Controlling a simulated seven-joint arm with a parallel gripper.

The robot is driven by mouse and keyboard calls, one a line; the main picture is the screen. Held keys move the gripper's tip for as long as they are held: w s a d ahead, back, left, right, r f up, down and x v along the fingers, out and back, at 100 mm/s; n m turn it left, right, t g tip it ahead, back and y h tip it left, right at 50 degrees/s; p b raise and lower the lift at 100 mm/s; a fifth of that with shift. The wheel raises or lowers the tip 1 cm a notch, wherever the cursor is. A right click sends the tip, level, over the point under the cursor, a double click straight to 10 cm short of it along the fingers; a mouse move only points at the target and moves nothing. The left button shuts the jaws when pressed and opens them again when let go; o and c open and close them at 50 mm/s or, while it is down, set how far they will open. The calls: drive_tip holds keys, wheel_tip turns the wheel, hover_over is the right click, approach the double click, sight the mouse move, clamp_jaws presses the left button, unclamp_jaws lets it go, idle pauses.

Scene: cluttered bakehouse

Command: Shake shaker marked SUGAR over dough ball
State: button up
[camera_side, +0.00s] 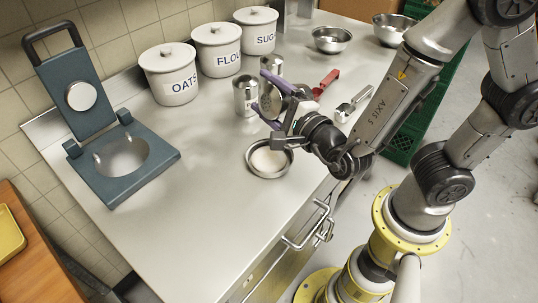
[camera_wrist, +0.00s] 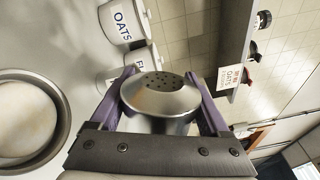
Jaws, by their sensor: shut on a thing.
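My gripper (camera_side: 268,99) has purple fingers shut on a metal shaker (camera_wrist: 160,98), which fills the middle of the wrist view with its perforated lid showing. In the side view the held shaker (camera_side: 271,106) is partly covered by the fingers and looks tipped; its marking is hidden in both views. The pale dough ball (camera_side: 268,159) lies in a round metal pan (camera_side: 251,168) on the counter, below my gripper. In the wrist view the dough ball (camera_wrist: 25,118) and pan (camera_wrist: 62,112) are at the left, beside the shaker.
Two metal shakers (camera_side: 245,97) (camera_side: 271,66) stand behind my gripper, labels unreadable. OATS (camera_side: 169,85), FLOUR (camera_side: 217,62) and SUGAR (camera_side: 256,42) canisters line the wall. A dark blue press (camera_side: 120,160) stands left. A scoop (camera_side: 350,107) and red-handled tool (camera_side: 326,81) lie right. The front-left counter is clear.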

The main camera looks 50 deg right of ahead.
drive_tip(key=shift+f+m, duration=0.35)
drive_tip(key=shift+m, duration=1.55)
drive_tip(key=d+r+m, duration=0.2)
drive_tip(key=m, duration=0.1)
drive_tip(key=s+d+r+m+h, duration=0.1)
drive_tip(key=d+r+m, duration=0.2)
drive_tip(key=m, duration=0.1)
drive_tip(key=s+d+r+m+h, duration=0.1)
drive_tip(key=d+r+m, duration=0.1)
drive_tip(key=r+m, duration=0.1)
drive_tip(key=shift+d+m+g, duration=0.3)
drive_tip(key=shift+d+g, duration=0.05)
drive_tip(key=shift+g, duration=0.05)
drive_tip(key=shift+d+r+m+h, duration=0.15)
drive_tip(key=shift+m+h, duration=0.15)
drive_tip(key=shift+m, duration=0.2)
